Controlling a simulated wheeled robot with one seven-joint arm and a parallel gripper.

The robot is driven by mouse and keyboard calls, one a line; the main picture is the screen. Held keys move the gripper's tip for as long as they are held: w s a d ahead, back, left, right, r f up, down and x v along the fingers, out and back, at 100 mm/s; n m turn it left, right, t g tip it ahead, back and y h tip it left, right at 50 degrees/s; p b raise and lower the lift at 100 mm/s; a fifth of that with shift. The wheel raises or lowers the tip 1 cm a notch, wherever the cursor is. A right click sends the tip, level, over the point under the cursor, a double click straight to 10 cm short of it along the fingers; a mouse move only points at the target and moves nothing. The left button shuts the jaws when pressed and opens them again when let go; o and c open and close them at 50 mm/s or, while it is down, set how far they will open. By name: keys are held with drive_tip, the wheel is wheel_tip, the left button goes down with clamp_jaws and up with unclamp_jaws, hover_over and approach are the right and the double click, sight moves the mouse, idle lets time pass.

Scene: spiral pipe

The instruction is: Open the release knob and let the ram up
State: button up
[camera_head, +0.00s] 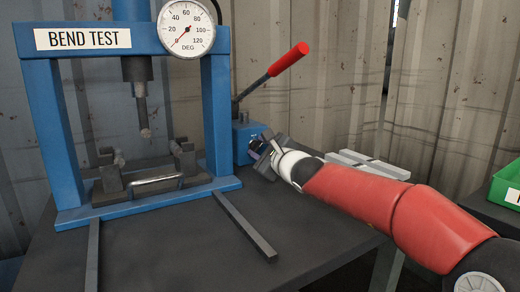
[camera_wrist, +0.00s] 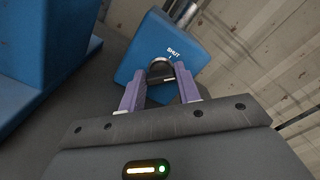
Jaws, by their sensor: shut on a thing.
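The blue press frame labelled "BEND TEST" (camera_head: 84,37) stands on the left of the table. Its ram (camera_head: 140,100) hangs from the top beam, with its tip above the bend supports (camera_head: 110,180). The blue pump block (camera_head: 243,136) is right of the press frame. In the wrist view the block (camera_wrist: 150,52) has "SHUT" printed on its face. The dark round release knob (camera_wrist: 161,69) sits below that word, between the purple fingers. My gripper (camera_wrist: 161,92) is shut on the knob. In the head view my gripper (camera_head: 266,150) is at the block's right side and hides the knob.
A red-handled lever (camera_head: 288,59) rises from the block. The dial gauge (camera_head: 186,28) reads near zero. A bright metal bar (camera_head: 155,181) lies at the supports. A green bin (camera_head: 508,188) is at the right edge.

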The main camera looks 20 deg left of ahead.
drive_tip(key=m, duration=0.9)
drive_tip(key=shift+w+d, duration=0.1)
idle(0.3)
drive_tip(key=shift+m, duration=0.3)
drive_tip(key=o, duration=1)
